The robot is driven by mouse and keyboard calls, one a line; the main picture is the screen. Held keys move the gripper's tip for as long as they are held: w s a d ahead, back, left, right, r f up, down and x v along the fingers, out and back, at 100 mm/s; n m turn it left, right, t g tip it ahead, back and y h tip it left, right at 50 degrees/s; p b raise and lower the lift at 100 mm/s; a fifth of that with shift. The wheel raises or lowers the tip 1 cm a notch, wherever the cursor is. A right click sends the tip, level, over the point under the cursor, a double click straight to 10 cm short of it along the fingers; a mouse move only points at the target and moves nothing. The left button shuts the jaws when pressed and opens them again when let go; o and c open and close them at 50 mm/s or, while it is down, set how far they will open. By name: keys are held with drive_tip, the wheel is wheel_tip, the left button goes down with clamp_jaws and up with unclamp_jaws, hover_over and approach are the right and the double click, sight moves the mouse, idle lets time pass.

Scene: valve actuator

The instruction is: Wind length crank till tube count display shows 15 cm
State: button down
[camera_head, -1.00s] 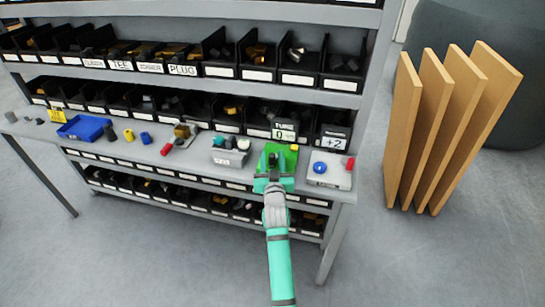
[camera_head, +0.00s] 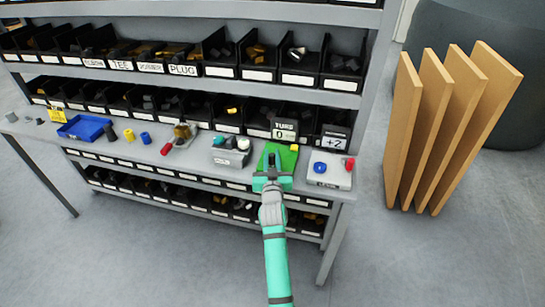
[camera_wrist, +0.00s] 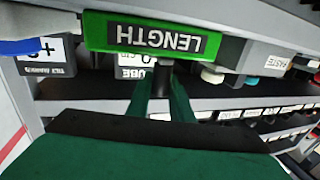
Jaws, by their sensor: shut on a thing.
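The green length unit (camera_head: 286,152) sits on the bench, and its label reads LENGTH, upside down, in the wrist view (camera_wrist: 150,38). My gripper (camera_head: 271,172) is at its near side. In the wrist view my gripper (camera_wrist: 161,90) has its two green fingers closed around a dark upright crank handle (camera_wrist: 161,82) in front of the label. The rest of the crank is largely hidden. The tube display (camera_head: 284,130) stands behind the green unit and reads 0. It is partly covered in the wrist view (camera_wrist: 132,68), where a 0 and "cm" show.
To the right, a light grey unit (camera_head: 338,180) has a blue knob and a red piece, with a +2 display (camera_head: 333,142) behind. A grey paste unit (camera_head: 231,158) stands left. Shelves of black bins rise behind; wooden boards (camera_head: 440,130) stand at the right.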

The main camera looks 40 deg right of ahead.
drive_tip(key=shift+w+a, duration=0.1)
drive_tip(key=shift+a, duration=0.05)
drive_tip(key=shift+w+a+m+g+h, duration=0.15)
drive_tip(key=shift+w+m+g+h, duration=0.1)
drive_tip(key=shift+m+g+h, duration=0.6)
drive_tip(key=shift+w+a+m+g+h, duration=0.15)
drive_tip(key=shift+w+m+g+h, duration=0.05)
drive_tip(key=shift+m+g+h, duration=0.65)
drive_tip(key=shift+w+a+m+g+h, duration=0.1)
drive_tip(key=shift+w+m+g+h, duration=0.2)
drive_tip(key=shift+m+g+h, duration=0.65)
drive_tip(key=shift+w+m+g+h, duration=0.3)
drive_tip(key=shift+m+g+h, duration=0.2)
drive_tip(key=shift+g, duration=0.75)
drive_tip(key=m+g, duration=0.1)
drive_tip(key=g, duration=0.1)
drive_tip(key=w+m+g+h, duration=0.1)
drive_tip(key=m+g, duration=0.1)
drive_tip(key=shift+g, duration=0.4)
drive_tip(key=shift+w+d+m+g, duration=0.1)
drive_tip(key=shift+m+g, duration=0.4)
drive_tip(key=shift+g, duration=0.15)
drive_tip(key=shift+w+d+m+g, duration=0.1)
drive_tip(key=shift+m+g, duration=0.35)
drive_tip(key=shift+g, duration=0.2)
drive_tip(key=shift+w+d+f+m+g, duration=0.1)
drive_tip(key=shift+m+g, duration=0.4)
drive_tip(key=shift+g, duration=0.2)
drive_tip(key=c, duration=1.6)
unclamp_jaws()
